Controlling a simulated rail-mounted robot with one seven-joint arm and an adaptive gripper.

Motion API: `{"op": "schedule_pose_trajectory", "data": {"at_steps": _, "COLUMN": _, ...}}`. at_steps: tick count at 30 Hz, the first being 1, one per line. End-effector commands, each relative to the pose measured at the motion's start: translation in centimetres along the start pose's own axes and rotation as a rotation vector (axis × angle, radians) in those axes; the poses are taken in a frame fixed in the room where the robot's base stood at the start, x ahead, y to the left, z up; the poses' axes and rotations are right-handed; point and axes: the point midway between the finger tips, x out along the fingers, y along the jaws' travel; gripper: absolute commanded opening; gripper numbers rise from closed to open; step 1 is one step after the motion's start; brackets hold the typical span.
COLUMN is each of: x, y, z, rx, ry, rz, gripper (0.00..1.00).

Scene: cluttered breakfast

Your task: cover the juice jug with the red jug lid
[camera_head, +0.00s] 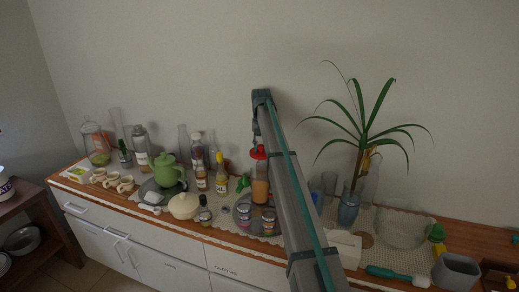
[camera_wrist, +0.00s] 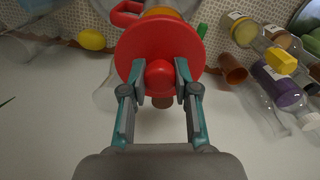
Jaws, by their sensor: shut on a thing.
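The red jug lid (camera_wrist: 135,55) is a round disc with a round knob. My gripper (camera_wrist: 160,88) is shut on that knob in the wrist view. The juice jug (camera_head: 260,188), clear with orange juice, stands upright on the sideboard in the head view. The red lid (camera_head: 258,153) shows at the jug's top there, with my gripper just above it. In the wrist view the lid hides most of the jug; a red handle (camera_wrist: 124,12) shows beyond its edge. I cannot tell whether the lid touches the rim.
Bottles (camera_head: 221,173) and a green teapot (camera_head: 168,170) stand left of the jug. Small jars (camera_head: 268,221) stand in front of it. My arm hides the area right of the jug. A potted plant (camera_head: 348,208) stands further right.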

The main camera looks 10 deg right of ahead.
Motion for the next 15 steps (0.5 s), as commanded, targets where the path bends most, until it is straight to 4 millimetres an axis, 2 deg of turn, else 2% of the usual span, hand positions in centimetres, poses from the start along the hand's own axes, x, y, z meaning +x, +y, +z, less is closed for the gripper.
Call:
{"op": "schedule_pose_trajectory", "data": {"at_steps": 11, "x": -0.05, "y": -0.06, "z": 0.03, "rx": 0.001, "ry": 0.0, "rz": 0.002, "gripper": 0.0}}
{"op": "schedule_pose_trajectory", "data": {"at_steps": 15, "x": 0.86, "y": -0.06, "z": 0.05, "rx": 0.001, "ry": -0.001, "rz": 0.002, "gripper": 0.0}}
